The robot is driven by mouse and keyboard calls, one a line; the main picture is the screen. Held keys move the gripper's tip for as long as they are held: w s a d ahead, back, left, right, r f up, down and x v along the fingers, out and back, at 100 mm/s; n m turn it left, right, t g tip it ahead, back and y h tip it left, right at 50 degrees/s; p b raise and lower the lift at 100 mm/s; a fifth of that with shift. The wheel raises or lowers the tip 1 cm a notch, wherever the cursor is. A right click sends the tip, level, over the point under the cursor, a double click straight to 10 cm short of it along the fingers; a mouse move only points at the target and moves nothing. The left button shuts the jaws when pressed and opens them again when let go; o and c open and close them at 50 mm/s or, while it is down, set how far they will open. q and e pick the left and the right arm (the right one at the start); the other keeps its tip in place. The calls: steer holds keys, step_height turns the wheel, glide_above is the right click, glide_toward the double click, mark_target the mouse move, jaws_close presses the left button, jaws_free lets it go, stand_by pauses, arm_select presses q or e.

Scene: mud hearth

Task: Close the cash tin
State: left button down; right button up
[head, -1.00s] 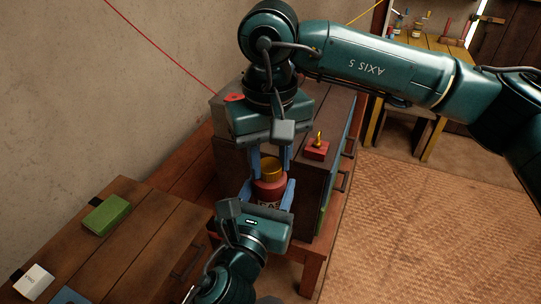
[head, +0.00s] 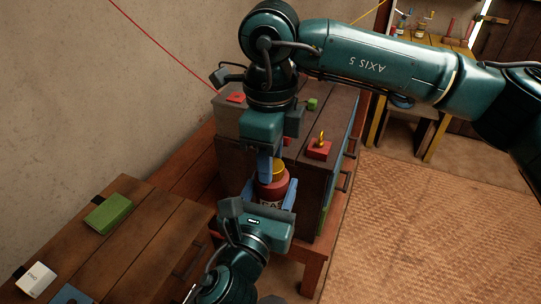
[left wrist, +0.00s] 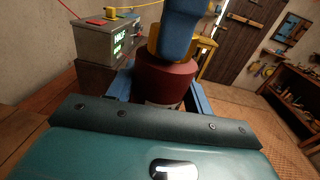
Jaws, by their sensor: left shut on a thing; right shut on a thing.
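The cash tin (head: 273,192) is a red round tin with partly hidden white lettering and a gold lid (head: 279,168) on top. It stands upright, and the red body also shows in the left wrist view (left wrist: 165,80). My left gripper (head: 270,190) is shut on the red body, one blue finger on each side. My right gripper (head: 268,165) comes from above and is shut on the gold lid; its blue finger hides much of the lid in both views. I cannot tell whether the lid is fully seated.
A grey box (left wrist: 108,42) stands behind left.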

steer(key=m, duration=0.4)
steer(key=shift+m, duration=0.3)
steer(key=m, duration=0.6)
steer(key=shift+w+d, duration=0.1)
steer(key=shift+d, duration=0.05)
steer(key=m, duration=1.2)
steer(key=shift+d+m, duration=0.1)
steer(key=shift+m, duration=0.2)
steer(key=o, duration=1)
steer(key=shift+f, duration=0.1)
step_height(320, 180, up, 12)
steer(key=shift+r, duration=0.1)
